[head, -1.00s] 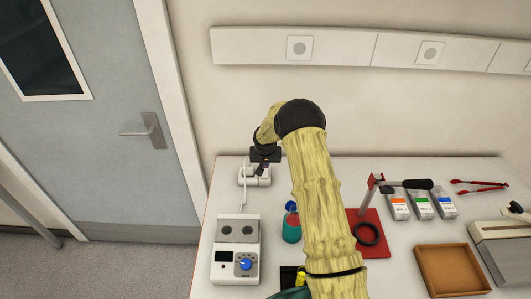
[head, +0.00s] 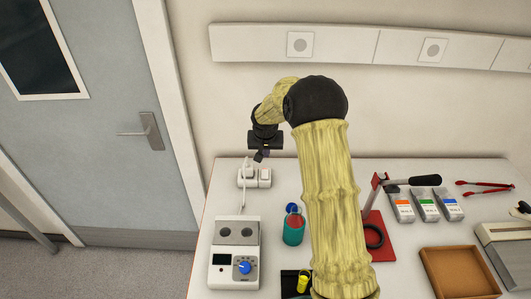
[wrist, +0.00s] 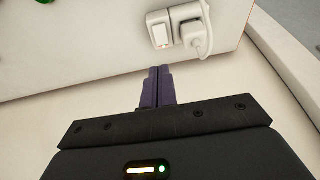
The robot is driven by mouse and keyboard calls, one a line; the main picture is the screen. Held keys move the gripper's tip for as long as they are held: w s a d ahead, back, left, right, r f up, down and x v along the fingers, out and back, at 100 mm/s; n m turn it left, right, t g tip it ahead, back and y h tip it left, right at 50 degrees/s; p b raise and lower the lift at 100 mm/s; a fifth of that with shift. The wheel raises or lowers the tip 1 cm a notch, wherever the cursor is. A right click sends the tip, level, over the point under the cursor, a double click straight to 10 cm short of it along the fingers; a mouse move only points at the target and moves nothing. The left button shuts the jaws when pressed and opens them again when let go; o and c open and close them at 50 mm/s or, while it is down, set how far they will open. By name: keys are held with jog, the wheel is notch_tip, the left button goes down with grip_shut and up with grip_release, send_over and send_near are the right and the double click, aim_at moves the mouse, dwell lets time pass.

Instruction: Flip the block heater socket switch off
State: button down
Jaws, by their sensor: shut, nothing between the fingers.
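The white socket block (head: 254,184) sits at the back left of the table, and its cord runs to the block heater (head: 235,255). In the wrist view the switch (wrist: 160,29) is a pale rocker with a faint reddish edge, beside the white plug (wrist: 193,38). I cannot tell which way the rocker is set. My gripper (head: 261,155) is shut and empty, raised behind the socket and apart from it. In the wrist view my dark purple fingertips (wrist: 159,68) point toward the socket, with a gap between.
A red stand (head: 380,250), several pouches (head: 424,205), red tongs (head: 485,187) and a brown tray (head: 427,268) lie further right. The wall is close behind my gripper.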

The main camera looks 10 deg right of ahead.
aim_at(265, 170)
jog(key=shift+w+f, duration=0.1)
jog(key=b, duration=0.1)
jog(key=w+b, duration=0.1)
jog(key=b, duration=0.1)
jog(key=shift+w+a+r, duration=0.1)
jog(key=shift+w+r, duration=0.1)
jog(key=shift+r, duration=0.1)
jog(key=shift+f, duration=0.1)
jog(key=p+x, duration=0.1)
jog(key=x, duration=0.3)
jog(key=p+x, duration=0.2)
jog(key=x, duration=0.3)
jog(key=s+p+x, duration=0.1)
jog(key=p+x, duration=0.1)
jog(key=x, duration=0.2)
jog(key=shift+w+f, duration=0.2)
jog(key=shift+f, duration=0.25)
jog(key=shift+w+f, duration=0.1)
jog(key=shift+f, duration=0.05)
